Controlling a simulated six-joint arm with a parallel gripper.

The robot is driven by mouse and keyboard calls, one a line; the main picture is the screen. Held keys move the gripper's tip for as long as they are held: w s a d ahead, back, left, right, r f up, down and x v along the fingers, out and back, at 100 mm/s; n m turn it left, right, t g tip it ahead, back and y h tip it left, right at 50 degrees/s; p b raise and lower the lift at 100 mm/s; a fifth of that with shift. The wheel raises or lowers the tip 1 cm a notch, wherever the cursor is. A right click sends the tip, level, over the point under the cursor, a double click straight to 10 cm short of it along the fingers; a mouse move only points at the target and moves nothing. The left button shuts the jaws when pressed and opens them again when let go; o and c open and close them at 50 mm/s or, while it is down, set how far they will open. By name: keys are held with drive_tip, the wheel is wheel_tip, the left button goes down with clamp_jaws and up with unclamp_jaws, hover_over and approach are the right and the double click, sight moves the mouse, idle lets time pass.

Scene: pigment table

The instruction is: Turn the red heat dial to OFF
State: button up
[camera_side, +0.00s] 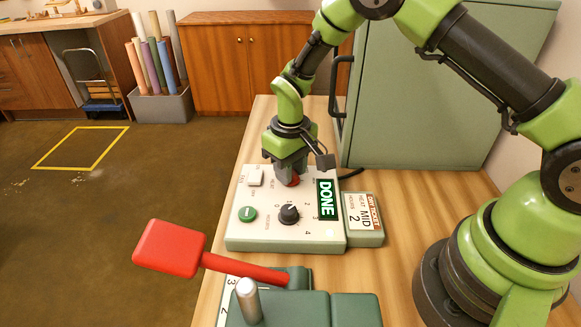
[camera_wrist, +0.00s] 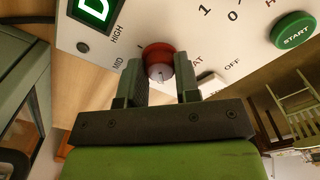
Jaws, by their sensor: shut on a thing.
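The red heat dial (camera_side: 293,180) sits on the back part of the white-topped control panel (camera_side: 322,233), mostly hidden by my gripper (camera_side: 290,172) in the side view. In the wrist view my gripper (camera_wrist: 161,78) has its two fingers on either side of the red dial (camera_wrist: 158,56), shut on it. The panel labels HIGH, MID and OFF show around the dial in the wrist view. Which label the dial's mark points to is hard to tell. A small display (camera_side: 364,215) beside the panel reads HEAT MID, HOURS 2. A green sign (camera_side: 326,199) reads DONE.
A black hours knob (camera_side: 289,214), a green START button (camera_side: 247,214) and a white fan switch (camera_side: 255,177) are on the panel. A red-handled lever (camera_side: 170,248) stands in front. A green cabinet (camera_side: 430,100) is close behind.

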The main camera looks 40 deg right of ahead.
drive_tip(key=o, duration=0.9)
drive_tip(key=shift+o, duration=0.2)
wheel_tip(320, 180, up, 10)
